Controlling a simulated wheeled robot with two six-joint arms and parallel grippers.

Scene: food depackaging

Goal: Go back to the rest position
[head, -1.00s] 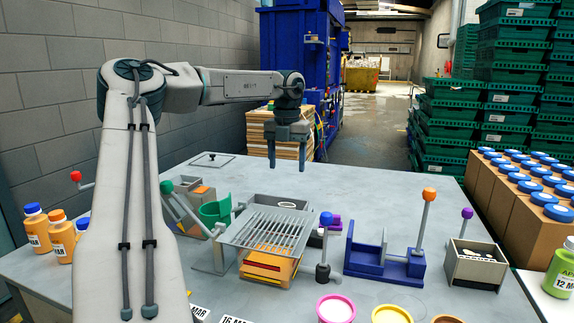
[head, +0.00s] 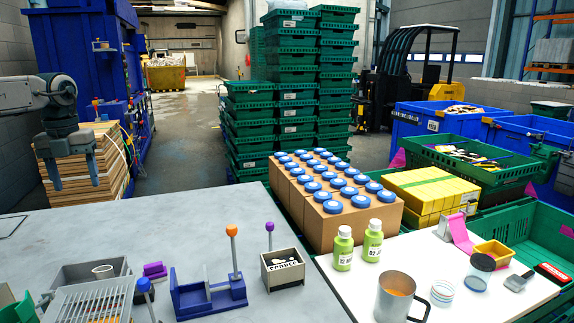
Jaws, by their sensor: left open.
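My left gripper (head: 68,172) hangs at the far left of the head view, fingers pointing down. It is open and empty, raised above the far left part of the grey table (head: 210,208), in front of a wooden stack. Only the end of my left arm shows at the left edge.
On the table stand a slotted grey rack (head: 88,302), a blue fixture (head: 208,296) with an orange-knobbed lever, and a small box (head: 283,268). Right are cartons with blue lids (head: 345,225), green bottles (head: 343,248) and a metal mug (head: 396,297). The table's middle is clear.

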